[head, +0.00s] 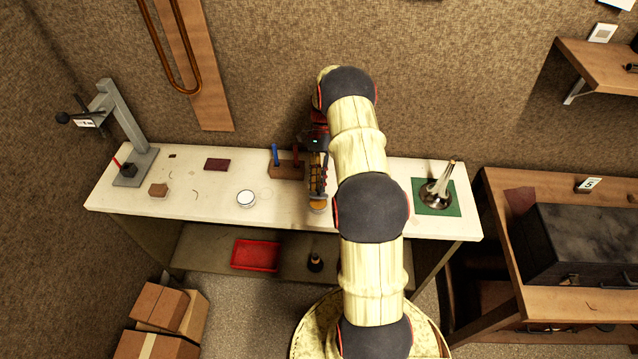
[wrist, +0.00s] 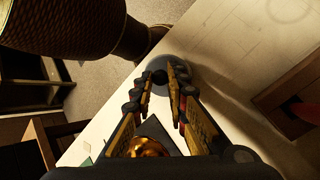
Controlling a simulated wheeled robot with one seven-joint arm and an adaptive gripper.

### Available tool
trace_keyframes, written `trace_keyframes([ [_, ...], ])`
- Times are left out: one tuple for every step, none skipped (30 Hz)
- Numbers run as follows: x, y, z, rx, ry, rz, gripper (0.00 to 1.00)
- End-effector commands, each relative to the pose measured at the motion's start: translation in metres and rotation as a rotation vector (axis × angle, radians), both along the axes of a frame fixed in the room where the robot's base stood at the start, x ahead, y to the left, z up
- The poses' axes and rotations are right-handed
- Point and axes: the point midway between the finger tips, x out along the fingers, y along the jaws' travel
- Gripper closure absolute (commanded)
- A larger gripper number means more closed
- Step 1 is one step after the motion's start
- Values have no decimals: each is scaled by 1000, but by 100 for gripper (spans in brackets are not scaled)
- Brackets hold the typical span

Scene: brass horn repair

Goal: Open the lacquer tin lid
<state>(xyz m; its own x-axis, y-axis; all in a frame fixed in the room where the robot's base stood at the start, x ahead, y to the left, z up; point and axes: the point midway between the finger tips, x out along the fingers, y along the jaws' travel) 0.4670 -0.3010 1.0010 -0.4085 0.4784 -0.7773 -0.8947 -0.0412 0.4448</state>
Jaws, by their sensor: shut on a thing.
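A small round amber tin (head: 318,209) stands near the front edge of the white bench, just below my gripper (head: 318,194), partly hidden by my arm in the head view. In the wrist view a round grey lid (wrist: 184,82) with a small dark knob (wrist: 160,76) lies between my fingertips. My gripper (wrist: 162,80) is shut on the dark knob from above. I cannot tell whether the lid is seated on the tin or raised from it.
A white round dish (head: 246,199) and a wooden tool block (head: 287,171) stand left of my gripper. A brass horn part (head: 435,196) stands on a green mat (head: 419,187) at right. The white bench (head: 215,205) is clear around the dish. A red tray (head: 255,255) lies below.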

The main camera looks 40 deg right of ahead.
Motion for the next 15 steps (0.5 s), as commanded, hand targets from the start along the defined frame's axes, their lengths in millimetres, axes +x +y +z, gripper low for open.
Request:
trace_keyframes([
  [2, -1, 1, -3, -5, 0, 100],
  [2, -1, 1, -3, -5, 0, 100],
  [2, -1, 1, -3, -5, 0, 84],
  [2, -1, 1, -4, -5, -1, 83],
  [2, -1, 1, -4, -5, -1, 81],
  [1, -1, 1, -4, -5, -1, 79],
  [1, -1, 0, -3, -4, 0, 77],
  [1, -1, 0, -3, -4, 0, 75],
  [1, 0, 0, -2, -3, 0, 73],
  [1, 0, 0, -2, -3, 0, 71],
  [1, 0, 0, -2, -3, 0, 70],
  [1, 0, 0, -2, -3, 0, 67],
  [1, 0, 0, -2, -2, 0, 66],
  [1, 0, 0, -2, -2, 0, 66],
  [1, 0, 0, -2, -2, 0, 66],
])
